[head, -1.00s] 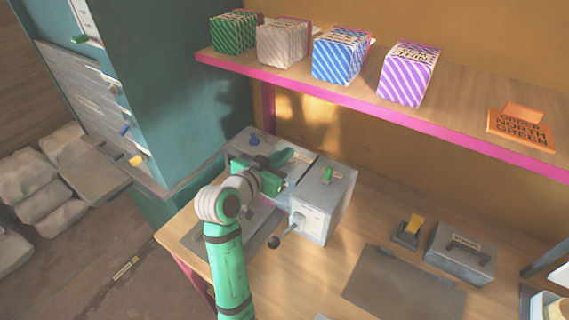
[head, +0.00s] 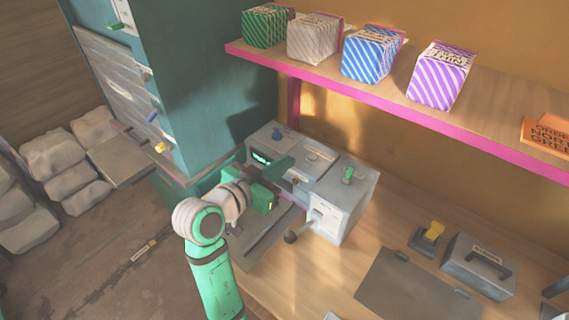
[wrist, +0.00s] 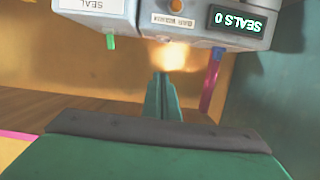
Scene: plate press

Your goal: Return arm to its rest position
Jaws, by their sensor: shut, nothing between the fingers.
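My green and grey arm reaches up from the bottom of the head view. The press hangs upside down at the top of the wrist view, with a display (wrist: 231,27) reading "SEALS 0" and a green lever (wrist: 110,42). Contact between fingers and press cannot be told.
A pink-edged shelf (head: 400,113) above the bench holds several striped boxes and an orange order sign (head: 548,133). A teal cabinet (head: 188,85) stands left. A grey case (head: 480,267) and a yellow-handled tool (head: 428,238) lie right on the bench.

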